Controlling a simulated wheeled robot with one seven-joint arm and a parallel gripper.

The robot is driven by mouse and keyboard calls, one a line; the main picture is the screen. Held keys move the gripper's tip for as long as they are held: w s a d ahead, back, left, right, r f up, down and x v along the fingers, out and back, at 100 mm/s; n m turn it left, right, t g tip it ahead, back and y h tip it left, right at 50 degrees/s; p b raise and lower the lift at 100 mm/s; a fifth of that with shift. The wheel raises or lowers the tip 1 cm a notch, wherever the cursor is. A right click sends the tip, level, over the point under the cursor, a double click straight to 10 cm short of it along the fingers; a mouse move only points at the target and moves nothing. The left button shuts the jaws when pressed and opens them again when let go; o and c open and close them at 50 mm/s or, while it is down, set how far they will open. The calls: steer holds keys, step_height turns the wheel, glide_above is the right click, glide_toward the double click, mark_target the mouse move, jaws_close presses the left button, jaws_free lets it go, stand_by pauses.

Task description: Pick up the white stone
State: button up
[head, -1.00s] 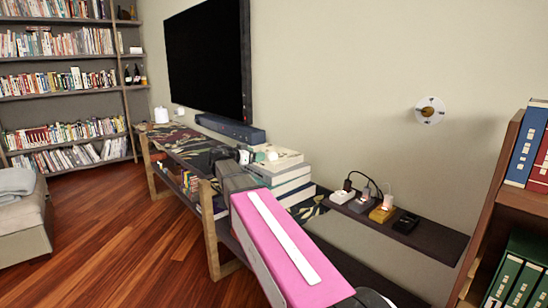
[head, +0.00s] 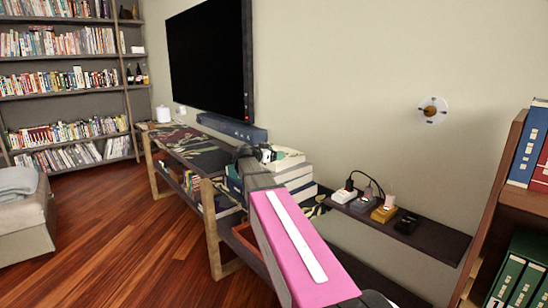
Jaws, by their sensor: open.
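My arm reaches from the bottom of the head view toward a stack of pale-covered books (head: 297,178) on the low console. My gripper (head: 255,153) is at the far end of the arm, at the left side of the top of the stack. It is small and partly covered by my own wrist, so its fingers are hard to make out. A small white patch with dark marks shows at its right. I cannot tell whether this is the white stone or part of my gripper. I see nothing clearly held.
The low wooden console (head: 207,215) runs along the wall under a black television (head: 209,62) and a soundbar (head: 231,128). A dark shelf (head: 430,238) with several plugged-in chargers is at right. A bookcase (head: 500,215) stands at the right edge. Wood floor (head: 130,235) is open at left.

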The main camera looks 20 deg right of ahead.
steer(key=c, duration=1)
steer(key=shift+r, duration=0.1)
steer(key=shift+c, duration=0.2)
